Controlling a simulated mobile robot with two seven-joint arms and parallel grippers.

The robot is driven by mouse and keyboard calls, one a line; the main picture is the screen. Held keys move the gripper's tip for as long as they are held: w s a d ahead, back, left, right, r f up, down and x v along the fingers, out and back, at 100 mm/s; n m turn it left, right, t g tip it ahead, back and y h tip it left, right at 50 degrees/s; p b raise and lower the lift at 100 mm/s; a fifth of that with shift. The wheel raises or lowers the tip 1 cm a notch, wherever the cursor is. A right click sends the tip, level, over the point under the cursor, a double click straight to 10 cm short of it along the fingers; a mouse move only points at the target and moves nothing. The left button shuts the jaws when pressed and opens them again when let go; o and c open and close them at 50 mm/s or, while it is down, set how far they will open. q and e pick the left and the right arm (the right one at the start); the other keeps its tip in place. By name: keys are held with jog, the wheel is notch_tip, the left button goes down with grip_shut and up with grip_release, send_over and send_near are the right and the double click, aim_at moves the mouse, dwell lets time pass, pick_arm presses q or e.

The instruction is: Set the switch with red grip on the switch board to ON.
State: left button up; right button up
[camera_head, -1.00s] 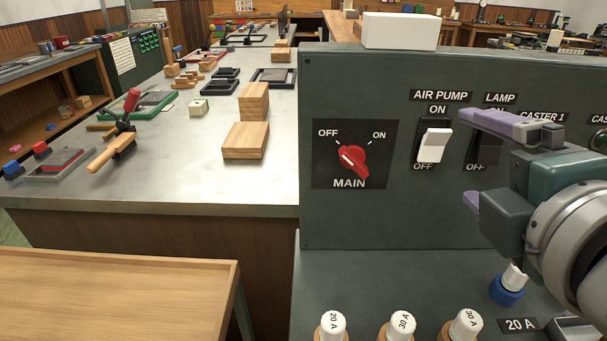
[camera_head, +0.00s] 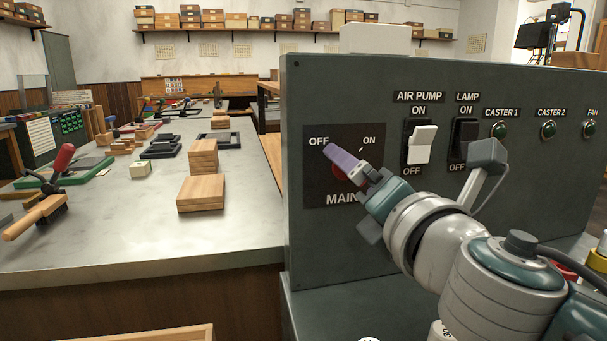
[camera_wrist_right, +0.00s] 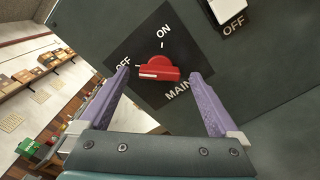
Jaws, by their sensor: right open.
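The red grip (camera_head: 339,173) of the MAIN switch sits on a black plate on the switch board (camera_head: 340,95); in the head view my right gripper partly covers it. In the right wrist view the red grip (camera_wrist_right: 158,68) shows whole, its white-marked end on the OFF side; the ON label is above it. My right gripper (camera_wrist_right: 160,75) is open, with its purple fingers on either side of the grip and visible gaps between. In the head view the right gripper (camera_head: 350,178) is in front of the plate. My left gripper is not in view.
A white AIR PUMP switch (camera_head: 421,143) and a black LAMP switch (camera_head: 464,138) are right of the MAIN plate. A workbench (camera_head: 130,235) with wooden blocks is at left.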

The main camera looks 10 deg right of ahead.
jog(key=shift+w+a, duration=0.1)
jog(key=shift+w, duration=0.8)
jog(key=shift+c, duration=0.2)
jog(key=c, duration=1.3)
